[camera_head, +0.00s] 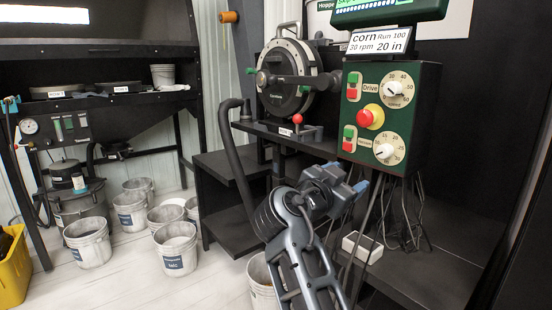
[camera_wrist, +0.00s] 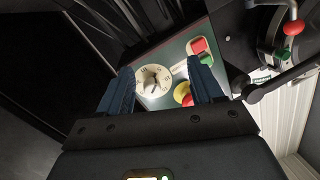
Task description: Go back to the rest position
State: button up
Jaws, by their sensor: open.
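My gripper (camera_head: 362,187) is in front of and below the green control box (camera_head: 407,118) in the head view, with my arm reaching up from the bottom edge. In the wrist view my gripper (camera_wrist: 165,92) shows two blue fingers spread apart with nothing between them but the view of the panel. Beyond the fingers are a cream dial (camera_wrist: 152,80), a red button (camera_wrist: 198,46) and a partly hidden yellow and red knob (camera_wrist: 184,94). I cannot see contact between the fingers and the panel.
The seed meter disc (camera_head: 290,78) stands on a dark bench left of the box. A red-knobbed lever (camera_head: 297,119) is in front of it. Cables (camera_head: 408,215) hang below the box. Several white buckets (camera_head: 88,243) and a yellow bin (camera_head: 14,268) stand on the floor at left.

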jog(key=s+d+f+n+y, duration=0.1)
jog(key=s+f+n+y, duration=0.2)
jog(key=f, duration=0.5)
jog(key=s+d+f+n+t+y, duration=0.1)
jog(key=s+f+n, duration=0.1)
jog(key=s+f, duration=0.45)
jog(key=s+d+f+n+y, duration=0.1)
jog(key=s+f+n+y, duration=0.15)
jog(key=f, duration=0.55)
jog(key=s+d+f+n+y, duration=0.1)
jog(key=s+f+n+y, duration=0.2)
jog(key=s, duration=0.9)
jog(key=s+f+n+y, duration=0.2)
jog(key=s+f, duration=0.3)
jog(key=s, duration=0.7)
jog(key=s+r+t, duration=0.1)
jog(key=s+r, duration=0.6)
jog(key=s, duration=0.3)
jog(key=s+r, duration=0.6)
jog(key=s, duration=0.5)
notch_tip(320, 180, up, 20)
jog(key=p, duration=2)
jog(key=shift+w+d, duration=0.3)
jog(key=shift+w, duration=0.05)
